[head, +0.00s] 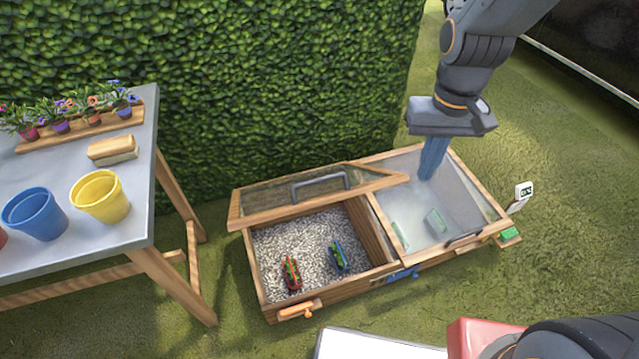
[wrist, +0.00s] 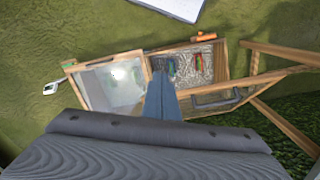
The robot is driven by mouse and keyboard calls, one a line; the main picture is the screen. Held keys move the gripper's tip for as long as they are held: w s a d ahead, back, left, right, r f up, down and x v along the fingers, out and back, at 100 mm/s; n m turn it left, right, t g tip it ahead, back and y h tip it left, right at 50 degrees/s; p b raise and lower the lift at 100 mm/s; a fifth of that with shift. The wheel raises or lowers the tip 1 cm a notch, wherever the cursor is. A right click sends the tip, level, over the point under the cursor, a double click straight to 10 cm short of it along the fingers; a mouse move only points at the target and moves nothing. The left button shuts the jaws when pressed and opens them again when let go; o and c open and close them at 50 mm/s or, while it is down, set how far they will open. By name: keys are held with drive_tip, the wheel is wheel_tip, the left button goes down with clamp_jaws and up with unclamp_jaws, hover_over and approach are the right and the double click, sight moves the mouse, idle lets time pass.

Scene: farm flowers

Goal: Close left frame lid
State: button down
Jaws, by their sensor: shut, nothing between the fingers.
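The wooden cold frame (head: 345,293) stands on the grass with two glazed lids. Its left lid (head: 315,190), with a grey handle (head: 320,184), is raised and tilted at the back, leaving the left bay open. The right lid (head: 468,195) lies shut over its bay. My gripper (head: 432,160) has its blue fingers together, pointing down over the right lid, to the right of the left lid and apart from its handle. In the wrist view my fingers (wrist: 160,98) show between the closed right lid (wrist: 112,85) and the raised left lid (wrist: 222,100).
Two small potted plants, one red (head: 291,273) and one blue (head: 338,256), stand on gravel in the open bay. A table (head: 120,225) with pots stands at the left. A hedge (head: 290,80) rises behind the frame. A white sign (head: 522,192) stands at the right.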

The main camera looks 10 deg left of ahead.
drive_tip(key=w+a+f+n, duration=0.1)
drive_tip(key=w+a, duration=0.1)
drive_tip(key=a, duration=0.3)
drive_tip(key=w+a+f+n, duration=0.1)
drive_tip(key=w+a+f, duration=0.1)
drive_tip(key=a, duration=0.3)
drive_tip(key=n+p, duration=0.1)
drive_tip(key=n, duration=0.1)
hover_over(320, 198)
wheel_tip(320, 198, down, 5)
wheel_tip(320, 198, down, 9)
drive_tip(key=shift+f+p, duration=0.2)
drive_tip(key=shift+p, duration=0.45)
